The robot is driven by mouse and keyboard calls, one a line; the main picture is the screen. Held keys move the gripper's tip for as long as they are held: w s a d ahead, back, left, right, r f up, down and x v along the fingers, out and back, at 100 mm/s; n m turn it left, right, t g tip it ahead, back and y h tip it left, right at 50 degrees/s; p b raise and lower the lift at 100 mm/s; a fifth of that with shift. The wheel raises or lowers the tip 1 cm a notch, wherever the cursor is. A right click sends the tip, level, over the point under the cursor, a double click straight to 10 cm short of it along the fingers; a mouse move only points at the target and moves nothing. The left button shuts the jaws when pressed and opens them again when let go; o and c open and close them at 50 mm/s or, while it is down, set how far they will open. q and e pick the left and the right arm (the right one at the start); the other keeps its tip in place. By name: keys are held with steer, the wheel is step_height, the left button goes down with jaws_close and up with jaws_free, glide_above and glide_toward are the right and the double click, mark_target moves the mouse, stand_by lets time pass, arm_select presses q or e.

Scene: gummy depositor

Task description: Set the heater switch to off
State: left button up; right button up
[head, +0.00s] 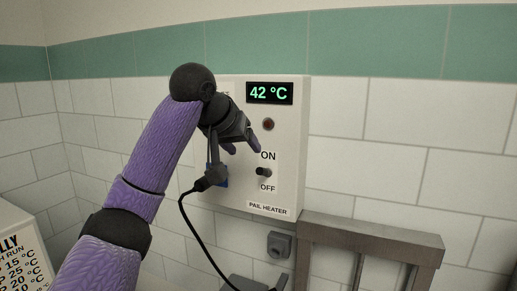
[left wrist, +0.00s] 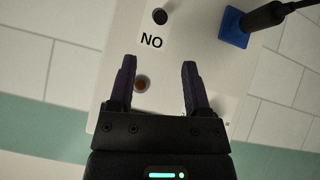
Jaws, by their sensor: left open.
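The pail heater box (head: 285,190) is a pale wall panel with a green "42 °C" display (head: 269,93) and a dull red lamp (head: 268,124). The dark heater switch (head: 264,171) sits between the ON and OFF labels; I cannot tell which way it is set. In the left wrist view the switch (left wrist: 160,17) is at the top, with the label upside down. My left gripper (head: 244,149) is open and empty in front of the panel, left of and above the switch, apart from it. Its fingers (left wrist: 159,63) point toward the label. My right gripper is out of view.
A blue socket (left wrist: 233,28) with a black plug and cable is on the panel beside the switch. A brown-grey metal frame (head: 370,236) stands at lower right. A small grey wall box (head: 279,245) is below the panel. A printed sign (head: 22,255) is at lower left.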

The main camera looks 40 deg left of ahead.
mark_target(259, 169)
arm_select(q)
steer(key=p+x, duration=0.2)
steer(key=x, duration=0.8)
steer(key=shift+c, duration=0.2)
jaws_close()
